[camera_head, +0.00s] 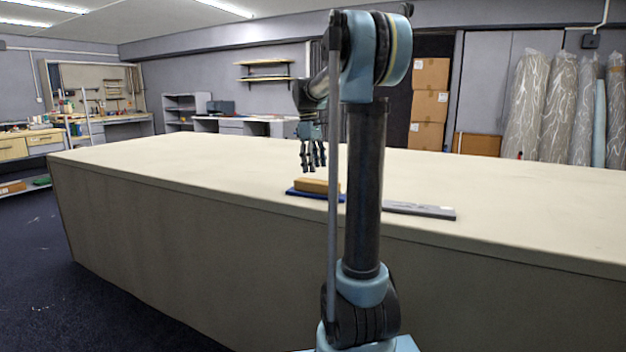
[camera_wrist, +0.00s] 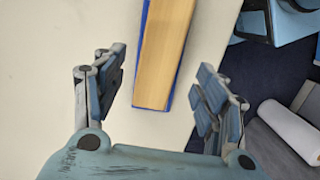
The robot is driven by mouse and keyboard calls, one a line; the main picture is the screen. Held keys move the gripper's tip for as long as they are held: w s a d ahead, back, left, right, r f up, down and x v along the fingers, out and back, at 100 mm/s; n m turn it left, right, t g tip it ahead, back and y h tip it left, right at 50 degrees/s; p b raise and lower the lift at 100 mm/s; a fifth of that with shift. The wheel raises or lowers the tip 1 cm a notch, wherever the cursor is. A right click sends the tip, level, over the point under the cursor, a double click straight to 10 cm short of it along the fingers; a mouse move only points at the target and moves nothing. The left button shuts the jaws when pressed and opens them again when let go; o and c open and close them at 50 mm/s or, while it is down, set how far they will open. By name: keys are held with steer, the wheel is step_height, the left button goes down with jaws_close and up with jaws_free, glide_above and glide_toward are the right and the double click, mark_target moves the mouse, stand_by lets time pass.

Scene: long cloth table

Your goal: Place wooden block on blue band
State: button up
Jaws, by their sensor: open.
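The wooden block (camera_head: 312,185) lies flat on the blue band (camera_head: 292,191) near the table's front edge. In the wrist view the block (camera_wrist: 163,50) lies lengthwise on the blue band (camera_wrist: 141,40), which shows as narrow strips along its sides. My gripper (camera_head: 313,168) is above the block, fingers pointing down. In the wrist view my gripper (camera_wrist: 158,75) is open, one finger to each side of the block, with clear gaps and nothing held. My arm hides part of the right end of the block and band in the head view.
A flat grey bar (camera_head: 420,210) lies on the table right of the band. The long cloth table (camera_head: 190,155) is otherwise bare to the left and far right. Its front edge is close to the block. A white roll (camera_wrist: 290,130) shows below the table in the wrist view.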

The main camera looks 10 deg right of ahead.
mark_target(312, 180)
step_height(312, 180, up, 5)
steer(key=s+f+m+t, duration=0.1)
steer(key=s+f+m, duration=0.15)
steer(key=s, duration=0.35)
steer(key=s+f+m, duration=0.1)
steer(key=s+f, duration=0.3)
steer(key=s, duration=0.3)
steer(key=s+f+m+t, duration=0.1)
steer(key=s+f+m, duration=0.1)
steer(key=s+f, duration=0.3)
steer(key=s+f+m+t+y, duration=0.1)
steer(key=s+f+m, duration=0.4)
steer(key=s+f, duration=1.2)
steer(key=shift+s+f, duration=0.2)
